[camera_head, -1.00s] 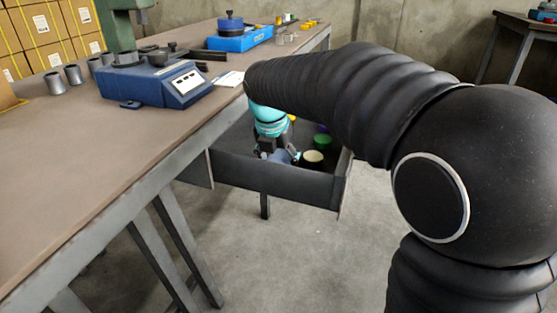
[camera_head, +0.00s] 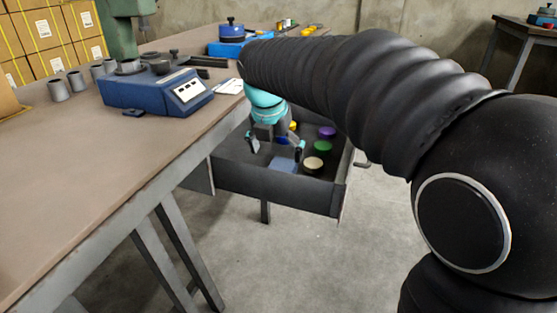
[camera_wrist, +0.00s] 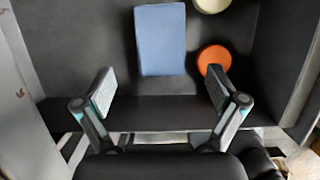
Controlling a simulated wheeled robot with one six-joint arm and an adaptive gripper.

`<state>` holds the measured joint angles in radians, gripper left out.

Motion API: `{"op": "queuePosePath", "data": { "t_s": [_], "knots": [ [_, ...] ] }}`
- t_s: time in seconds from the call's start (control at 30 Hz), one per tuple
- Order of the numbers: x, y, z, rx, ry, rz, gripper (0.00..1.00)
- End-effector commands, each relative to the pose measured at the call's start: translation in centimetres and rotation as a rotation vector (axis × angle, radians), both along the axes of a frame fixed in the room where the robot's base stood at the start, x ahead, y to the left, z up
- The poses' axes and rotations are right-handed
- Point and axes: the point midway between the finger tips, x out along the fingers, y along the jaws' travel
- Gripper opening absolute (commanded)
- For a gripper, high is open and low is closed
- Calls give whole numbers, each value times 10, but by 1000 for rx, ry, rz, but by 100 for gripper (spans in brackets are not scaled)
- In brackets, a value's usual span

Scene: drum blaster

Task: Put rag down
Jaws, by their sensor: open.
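The rag is a flat blue rectangle (camera_head: 284,164) lying on the floor of the dark open drawer (camera_head: 270,184), near its front wall. It also shows in the wrist view (camera_wrist: 161,40), flat and apart from my fingers. My gripper (camera_head: 275,147) is open and empty, above the drawer and the rag. In the wrist view my gripper (camera_wrist: 161,85) has its fingers spread wide, one on each side below the rag's near edge. My arm hides part of the drawer's back in the head view.
A cream lid (camera_head: 313,164), a green lid (camera_head: 322,147) and a purple lid (camera_head: 327,132) stand right of the rag in the drawer. An orange lid (camera_wrist: 214,59) is close to my right finger. The workbench (camera_head: 95,185) with a blue machine (camera_head: 155,92) is at left.

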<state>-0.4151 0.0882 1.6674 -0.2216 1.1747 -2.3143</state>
Motion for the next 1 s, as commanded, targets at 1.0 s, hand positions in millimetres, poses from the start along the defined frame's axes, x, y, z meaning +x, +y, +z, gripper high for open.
{"op": "queuePosePath", "data": {
  "t_s": [1.0],
  "knots": [
    [-78,-64,54,266,-95,-696,95]
  ]
}}
